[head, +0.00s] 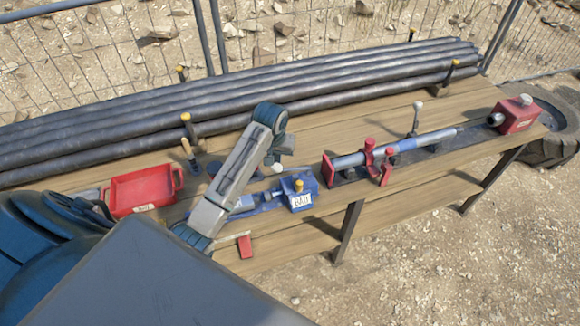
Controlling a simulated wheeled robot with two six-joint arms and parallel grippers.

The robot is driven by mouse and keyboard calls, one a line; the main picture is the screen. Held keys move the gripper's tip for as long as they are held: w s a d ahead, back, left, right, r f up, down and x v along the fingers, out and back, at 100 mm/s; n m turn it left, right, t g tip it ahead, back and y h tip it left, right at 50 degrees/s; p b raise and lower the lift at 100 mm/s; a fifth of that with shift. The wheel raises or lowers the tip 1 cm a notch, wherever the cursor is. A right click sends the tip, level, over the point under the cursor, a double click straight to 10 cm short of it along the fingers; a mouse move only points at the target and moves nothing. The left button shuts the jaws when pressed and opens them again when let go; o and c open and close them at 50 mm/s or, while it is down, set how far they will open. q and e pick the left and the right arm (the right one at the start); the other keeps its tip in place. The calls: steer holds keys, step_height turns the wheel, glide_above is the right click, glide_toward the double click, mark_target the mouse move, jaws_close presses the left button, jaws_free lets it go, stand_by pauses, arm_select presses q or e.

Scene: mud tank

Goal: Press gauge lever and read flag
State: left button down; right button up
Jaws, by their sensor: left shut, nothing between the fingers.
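The blue gauge block (303,194) sits near the front edge of the wooden bench, left of the middle. A white plate (301,202) on its front appears to read "BAD", and a yellow knob (299,185) is on top. A pale ball knob (277,168), perhaps the lever's end, shows just left of and behind the block. My left gripper (271,159) is shut and empty, pointing down just above this knob; I cannot tell whether they touch. My forearm hides part of the bench and gauge's left side. My right gripper is not in view.
A red tray (142,190) lies left of my arm. A red clamp fixture (370,158) with a grey tube and an upright ball-topped lever (417,118) stands to the right. A red box (514,115) is at the far right end. Dark pipes (330,88) line the back.

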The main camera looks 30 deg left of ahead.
arm_select(q)
steer(key=shift+r, duration=2.6)
steer(key=s+d+f+m, duration=0.25)
steer(key=s+f, duration=0.25)
steer(key=s, duration=0.4)
steer(key=s+d+m+t, duration=0.1)
steer(key=s+d, duration=0.2)
steer(key=s, duration=0.9)
steer(key=s+d+m+t, duration=0.1)
steer(key=s+d, duration=0.3)
steer(key=s, duration=0.7)
steer(key=a+f+g+b, duration=0.25)
steer(key=f+b, duration=0.55)
steer(key=f, duration=3.2)
steer(key=s+a+f+b, duration=0.1)
steer(key=s+f+b, duration=0.2)
steer(key=s+f, duration=0.6)
steer(key=s+a+f+b, duration=0.1)
steer(key=s+f+b, duration=0.2)
steer(key=s+f, duration=0.6)
step_height(320, 180, down, 5)
steer(key=shift+s+f, duration=0.15)
steer(key=shift+s, duration=0.15)
